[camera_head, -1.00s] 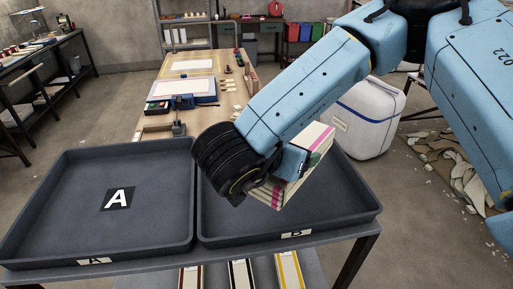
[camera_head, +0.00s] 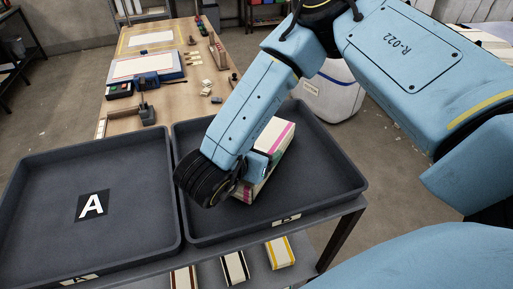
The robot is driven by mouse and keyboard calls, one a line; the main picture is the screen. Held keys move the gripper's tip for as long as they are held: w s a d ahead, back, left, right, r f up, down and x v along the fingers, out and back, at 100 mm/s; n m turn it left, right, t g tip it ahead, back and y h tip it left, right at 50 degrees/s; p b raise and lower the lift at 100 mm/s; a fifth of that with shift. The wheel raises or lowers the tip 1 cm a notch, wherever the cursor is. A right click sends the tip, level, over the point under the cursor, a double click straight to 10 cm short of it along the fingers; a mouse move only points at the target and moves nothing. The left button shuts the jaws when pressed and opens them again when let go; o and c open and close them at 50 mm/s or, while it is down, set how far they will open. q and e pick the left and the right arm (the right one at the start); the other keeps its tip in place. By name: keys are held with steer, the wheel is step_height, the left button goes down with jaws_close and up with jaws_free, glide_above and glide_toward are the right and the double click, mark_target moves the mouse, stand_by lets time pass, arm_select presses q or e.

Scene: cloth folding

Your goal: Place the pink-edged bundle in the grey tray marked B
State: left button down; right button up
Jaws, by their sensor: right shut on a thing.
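The pink-edged bundle (camera_head: 276,137) is a cream block with a pink stripe. It is in the right gripper, inside the outline of grey tray B (camera_head: 340,188); whether its underside touches the tray floor is hard to tell. My right gripper (camera_head: 256,170) is shut on the bundle, its jaws partly hidden by the black wrist. Tray B's front label (camera_head: 287,218) is partly visible. My left gripper is not in view.
Grey tray A (camera_head: 150,215), empty with a white A marker (camera_head: 92,206), stands at the left. Bundles with brown, black and yellow bands (camera_head: 281,252) lie on a shelf below. A wooden workbench (camera_head: 180,100) with tools stands behind.

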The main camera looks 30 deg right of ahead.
steer(key=shift+f, duration=0.3)
steer(key=o, duration=1.1)
steer(key=shift+f, duration=0.1)
steer(key=shift+o, duration=0.2)
steer(key=shift+r, duration=0.2)
steer(key=b+v, duration=0.3)
steer(key=v, duration=0.7)
steer(key=shift+a, duration=0.4)
steer(key=shift+s+a+r, duration=0.35)
steer(key=shift+a+r, duration=0.05)
